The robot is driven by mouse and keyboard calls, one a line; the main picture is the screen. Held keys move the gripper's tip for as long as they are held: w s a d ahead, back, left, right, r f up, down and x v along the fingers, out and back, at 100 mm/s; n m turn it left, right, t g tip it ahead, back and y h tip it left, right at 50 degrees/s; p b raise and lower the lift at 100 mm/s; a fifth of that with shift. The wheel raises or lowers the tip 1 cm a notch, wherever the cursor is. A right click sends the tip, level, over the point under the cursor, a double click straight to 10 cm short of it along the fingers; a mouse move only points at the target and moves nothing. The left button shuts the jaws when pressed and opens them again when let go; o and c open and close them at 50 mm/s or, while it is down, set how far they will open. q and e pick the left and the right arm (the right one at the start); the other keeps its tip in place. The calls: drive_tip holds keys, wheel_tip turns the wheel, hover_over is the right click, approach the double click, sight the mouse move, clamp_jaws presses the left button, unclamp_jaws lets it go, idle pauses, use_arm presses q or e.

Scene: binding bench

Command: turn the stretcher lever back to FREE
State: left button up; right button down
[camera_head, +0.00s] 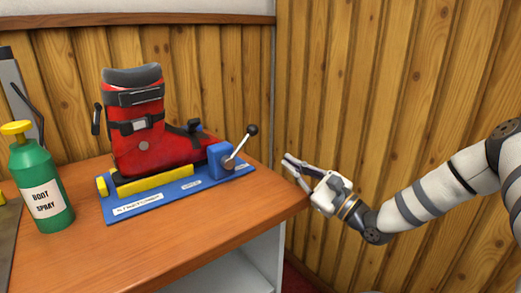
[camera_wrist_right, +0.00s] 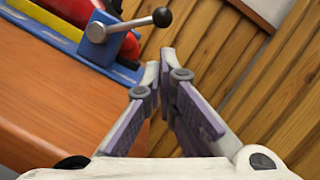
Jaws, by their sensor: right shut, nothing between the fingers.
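The boot stretcher is a blue base (camera_head: 150,203) with yellow blocks, on the wooden bench. A red ski boot (camera_head: 140,140) stands on it. At its right end is a blue block with a metal lever (camera_head: 240,146) tilted up and right, ending in a black ball knob (camera_head: 252,130). In the wrist view the lever (camera_wrist_right: 128,25) and knob (camera_wrist_right: 162,17) show at the top, beyond the fingers. My right gripper (camera_head: 287,160) is shut and empty, to the right of the lever and apart from it; its fingers (camera_wrist_right: 160,62) fill the wrist view's middle. My left gripper is out of view.
The bench top (camera_head: 200,235) is clear in front of the stretcher. A wooden plank wall (camera_head: 380,90) is behind my right arm. The base's small labels are hard to read.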

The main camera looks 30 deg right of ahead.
sight(242, 145)
drive_tip(key=b+x, duration=0.1)
drive_tip(key=x, duration=0.7)
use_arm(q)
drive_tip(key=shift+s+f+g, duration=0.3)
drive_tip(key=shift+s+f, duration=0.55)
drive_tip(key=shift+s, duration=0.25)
use_arm(e)
drive_tip(key=shift+w+a+r, duration=0.1)
drive_tip(key=shift+w+r, duration=0.05)
drive_tip(key=shift+w, duration=0.15)
drive_tip(key=shift+r, duration=0.1)
drive_tip(key=shift+s+a+r+n, duration=0.1)
drive_tip(key=shift+r+n, duration=0.2)
drive_tip(key=shift+n, duration=0.2)
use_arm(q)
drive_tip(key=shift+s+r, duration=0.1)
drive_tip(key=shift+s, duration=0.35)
use_arm(e)
drive_tip(key=shift+y, duration=0.3)
